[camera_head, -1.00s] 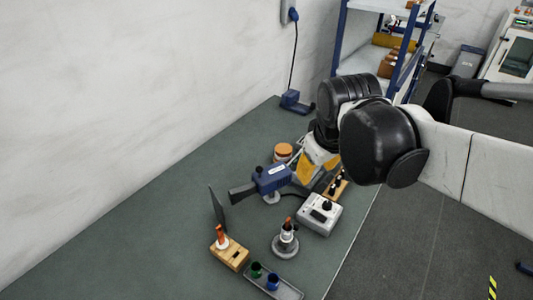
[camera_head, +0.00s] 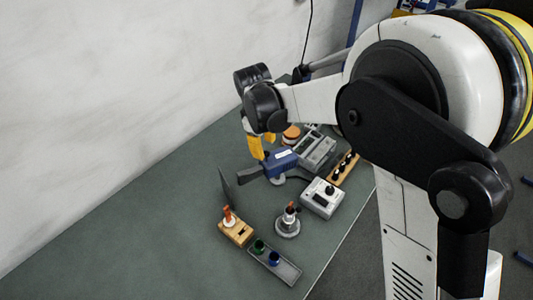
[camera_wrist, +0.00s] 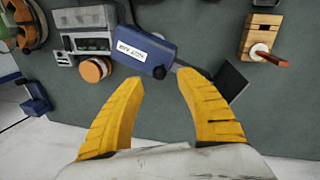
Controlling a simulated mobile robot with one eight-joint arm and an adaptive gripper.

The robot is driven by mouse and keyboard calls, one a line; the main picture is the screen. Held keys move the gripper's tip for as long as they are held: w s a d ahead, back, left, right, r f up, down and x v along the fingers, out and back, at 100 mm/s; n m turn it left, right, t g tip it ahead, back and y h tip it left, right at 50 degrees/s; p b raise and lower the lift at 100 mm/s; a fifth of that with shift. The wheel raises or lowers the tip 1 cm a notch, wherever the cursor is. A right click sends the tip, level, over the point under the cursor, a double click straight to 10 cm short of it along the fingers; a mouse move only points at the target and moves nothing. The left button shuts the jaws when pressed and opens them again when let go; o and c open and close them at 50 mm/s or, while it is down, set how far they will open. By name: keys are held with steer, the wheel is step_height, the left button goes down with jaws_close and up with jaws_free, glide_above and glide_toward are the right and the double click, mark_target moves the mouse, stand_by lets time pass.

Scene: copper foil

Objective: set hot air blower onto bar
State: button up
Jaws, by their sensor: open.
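The hot air blower (camera_head: 280,162) is a blue box-like body with a white label and a dark nozzle pointing left, above a small grey round foot on the green table. In the wrist view the blower (camera_wrist: 143,45) lies just beyond the fingertips. My gripper (camera_head: 259,147) has yellow fingers hanging just left of and behind the blower. In the wrist view my gripper (camera_wrist: 160,80) is open and empty, its fingers spread, with no clear contact. A wooden bar (camera_head: 343,169) with several black knobs lies at the right table edge; I cannot tell whether it is the task's bar.
A dark plate (camera_head: 226,191) stands near the nozzle tip. A grey instrument (camera_head: 316,150), an orange-topped jar (camera_head: 291,131) and a white-grey control box (camera_head: 322,199) crowd the blower. A wooden block (camera_head: 236,230), round stand (camera_head: 287,226) and tray (camera_head: 290,270) lie nearer. The left table is clear.

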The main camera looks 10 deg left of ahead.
mark_target(266, 151)
steer(key=f, duration=0.2)
steer(key=w+f, duration=0.1)
steer(key=f, duration=0.1)
steer(key=shift+d+f+b, duration=0.15)
steer(key=shift+f+b, duration=0.05)
steer(key=shift+b, duration=0.15)
jaws_close()
